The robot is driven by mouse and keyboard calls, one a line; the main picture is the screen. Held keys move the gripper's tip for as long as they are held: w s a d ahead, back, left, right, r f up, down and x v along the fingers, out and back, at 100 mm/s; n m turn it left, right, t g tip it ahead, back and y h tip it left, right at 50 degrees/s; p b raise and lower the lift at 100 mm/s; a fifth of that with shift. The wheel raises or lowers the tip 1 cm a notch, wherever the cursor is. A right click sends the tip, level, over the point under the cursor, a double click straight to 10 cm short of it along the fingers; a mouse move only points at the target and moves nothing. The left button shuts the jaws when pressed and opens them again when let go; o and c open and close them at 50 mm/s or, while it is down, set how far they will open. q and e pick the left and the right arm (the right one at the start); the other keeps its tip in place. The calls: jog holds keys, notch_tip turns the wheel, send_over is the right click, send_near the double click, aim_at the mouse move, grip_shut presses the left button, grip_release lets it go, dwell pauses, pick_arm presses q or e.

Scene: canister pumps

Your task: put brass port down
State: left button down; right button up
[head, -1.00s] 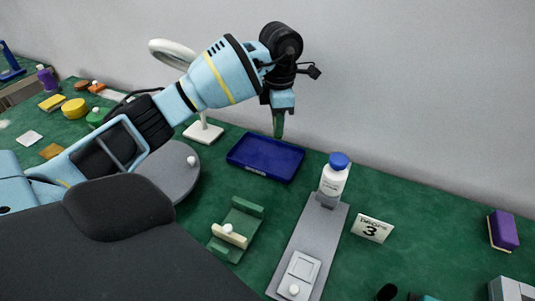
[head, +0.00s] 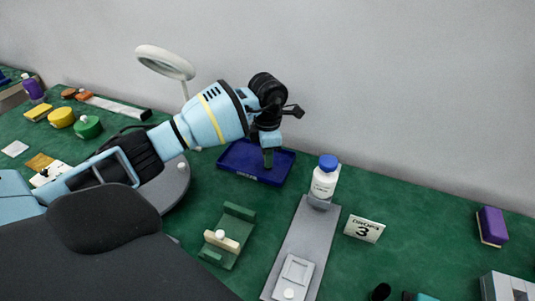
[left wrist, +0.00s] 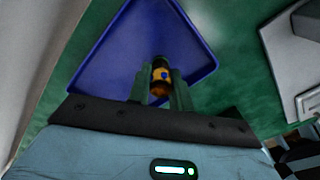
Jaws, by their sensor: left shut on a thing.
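My left gripper (head: 268,158) reaches down over the blue tray (head: 285,162), its fingertips low over the tray floor. In the left wrist view the fingers (left wrist: 161,88) are shut on the brass port (left wrist: 160,76), a short brass and dark cylinder with a blue and yellow mark. The blue tray (left wrist: 110,55) lies beneath it and looks otherwise empty. I cannot tell whether the port touches the tray floor. In the head view the port is hidden or too small to make out. My right gripper is not in view.
A white bottle with a blue cap (head: 325,180) stands on a grey plate (head: 293,235) right of the tray. A green fixture (head: 231,232) is in front. A ring lamp (head: 165,62) rises at left, near a round grey disc (head: 172,190). A number sign (head: 364,229) stands at right.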

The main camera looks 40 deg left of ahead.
pick_arm(q)
jog(key=shift+f, duration=0.15)
jog(key=c, duration=1.3)
grip_release()
jog(key=shift+o, duration=0.2)
jog(key=shift+r, duration=0.35)
notch_tip(320, 180, up, 12)
jog(key=shift+f, duration=0.15)
